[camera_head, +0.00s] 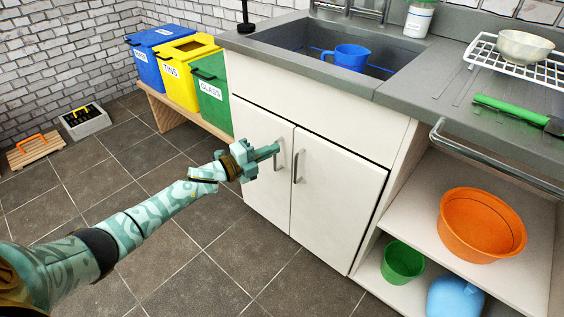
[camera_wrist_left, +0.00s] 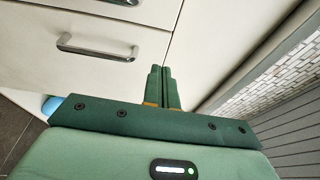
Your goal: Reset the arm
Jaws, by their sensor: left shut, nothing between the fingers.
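My left arm comes in from the left in the head view, and its teal left gripper (camera_head: 272,152) is in front of the white cabinet doors under the sink. Its two fingers are together with nothing between them. In the left wrist view the shut fingers (camera_wrist_left: 163,88) point at the white doors, close to the gap between them. One bar handle (camera_wrist_left: 97,47) shows to the left of the fingers there. In the head view the fingertips are close to the left door handle (camera_head: 278,157); I cannot tell whether they touch it. Both doors look shut. My right gripper is not in view.
Blue (camera_head: 150,45), yellow (camera_head: 183,72) and green (camera_head: 211,88) bins stand on a wooden bench left of the cabinet. A sink holds a blue mug (camera_head: 351,57). Open shelves at right hold an orange tub (camera_head: 481,226) and a green bucket (camera_head: 402,262). The tiled floor in front is clear.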

